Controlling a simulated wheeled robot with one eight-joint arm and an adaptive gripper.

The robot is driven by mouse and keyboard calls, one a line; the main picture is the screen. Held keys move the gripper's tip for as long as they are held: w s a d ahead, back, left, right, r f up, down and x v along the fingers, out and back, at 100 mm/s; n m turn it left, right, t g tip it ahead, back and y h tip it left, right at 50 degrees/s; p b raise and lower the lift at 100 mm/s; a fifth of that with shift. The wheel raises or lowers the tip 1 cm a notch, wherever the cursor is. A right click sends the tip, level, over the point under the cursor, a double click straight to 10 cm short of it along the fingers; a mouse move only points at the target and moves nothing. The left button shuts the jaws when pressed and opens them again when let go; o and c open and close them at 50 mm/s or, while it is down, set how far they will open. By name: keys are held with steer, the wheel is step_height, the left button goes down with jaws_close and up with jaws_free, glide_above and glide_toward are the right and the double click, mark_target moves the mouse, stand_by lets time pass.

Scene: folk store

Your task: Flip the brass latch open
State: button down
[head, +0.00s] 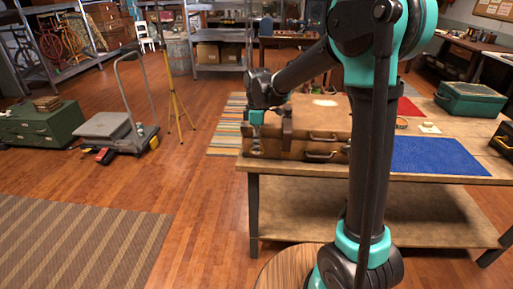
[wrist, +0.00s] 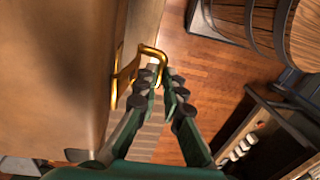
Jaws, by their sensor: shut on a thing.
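The brass latch (wrist: 130,72) sticks out from the edge of a brown case in the wrist view. Its looped end lies between the fingertips of my gripper (wrist: 161,80), which is shut on it. The case (wrist: 60,60) fills the left of the wrist view. In the head view the brown case (head: 322,118) lies on the wooden table, with dark handles on its front side. My gripper (head: 256,148) is at the case's front left there, and the latch is too small to make out. My arm hides part of the case's right side.
The wooden table (head: 290,178) also carries a blue mat (head: 437,156), a green box (head: 470,100) and a small item on white paper (head: 429,127). A barrel (wrist: 303,30) shows in the wrist view. Open wooden floor lies left of the table, with a trolley (head: 103,125) farther left.

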steer(key=shift+s+r+g, duration=0.15)
steer(key=shift+r+g, duration=0.1)
steer(key=shift+g, duration=0.4)
steer(key=shift+s+r+g, duration=0.1)
steer(key=shift+r+g, duration=0.15)
steer(key=shift+g, duration=0.4)
steer(key=c, duration=1.9)
jaws_free()
steer(key=v, duration=1.2)
